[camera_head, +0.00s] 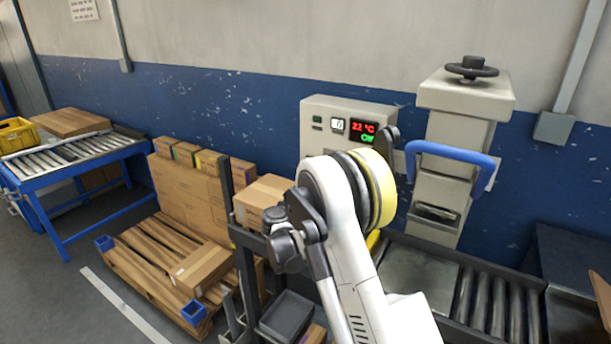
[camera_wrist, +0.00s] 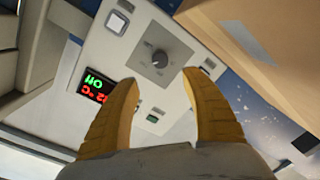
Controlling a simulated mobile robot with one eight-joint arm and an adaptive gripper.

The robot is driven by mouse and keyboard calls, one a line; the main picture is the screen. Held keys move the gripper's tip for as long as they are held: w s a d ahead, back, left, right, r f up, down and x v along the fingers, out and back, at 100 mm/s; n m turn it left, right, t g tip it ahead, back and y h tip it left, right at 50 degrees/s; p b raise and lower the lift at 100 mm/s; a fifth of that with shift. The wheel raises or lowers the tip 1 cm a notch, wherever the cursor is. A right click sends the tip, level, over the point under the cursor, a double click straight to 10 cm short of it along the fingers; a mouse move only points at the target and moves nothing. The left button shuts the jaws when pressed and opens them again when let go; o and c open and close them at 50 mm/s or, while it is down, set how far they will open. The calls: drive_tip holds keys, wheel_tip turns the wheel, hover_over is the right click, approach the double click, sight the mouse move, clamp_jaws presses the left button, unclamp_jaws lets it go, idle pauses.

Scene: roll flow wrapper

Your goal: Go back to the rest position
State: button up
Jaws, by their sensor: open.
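My gripper (camera_wrist: 162,82) shows in the wrist view as two yellow fingers, apart and with nothing between them. They point at a grey control box (camera_wrist: 95,45), seen turned over, with a dark dial (camera_wrist: 159,58) beyond the gap between the fingertips. I cannot tell whether the fingers touch the box. In the head view my white arm reaches up toward the control box (camera_head: 313,115) on the wall side and hides its lower right part. The gripper itself is mostly hidden behind the arm there. The box's display (camera_head: 363,132) shows red "22 °C" above small green letters.
A sealing machine with a blue handle (camera_head: 452,154) stands right of my arm, above a roller conveyor (camera_head: 490,305). Cartons (camera_head: 262,195) and a pallet (camera_head: 150,262) lie to the left. A blue roller table (camera_head: 75,160) is at far left, with open floor before it.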

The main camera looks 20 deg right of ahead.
drive_tip(key=shift+r, duration=0.1)
drive_tip(key=s+a+r+g+y, duration=0.1)
drive_tip(key=s+r+g+y, duration=0.2)
drive_tip(key=s, duration=0.6)
drive_tip(key=s+a+r+y, duration=0.2)
drive_tip(key=s+r, duration=0.3)
drive_tip(key=s, duration=0.4)
drive_tip(key=s+a+f+y, duration=0.1)
drive_tip(key=s+a, duration=0.3)
drive_tip(key=s, duration=0.4)
drive_tip(key=s+a+f+g+y, duration=0.1)
drive_tip(key=s+a+y, duration=0.3)
drive_tip(key=s, duration=0.4)
drive_tip(key=s+a+f+y, duration=0.2)
drive_tip(key=s+a, duration=0.3)
drive_tip(key=s, duration=0.4)
drive_tip(key=shift+f+n+y, duration=0.3)
drive_tip(key=shift+y, duration=0.3)
drive_tip(key=shift+c, duration=0.5)
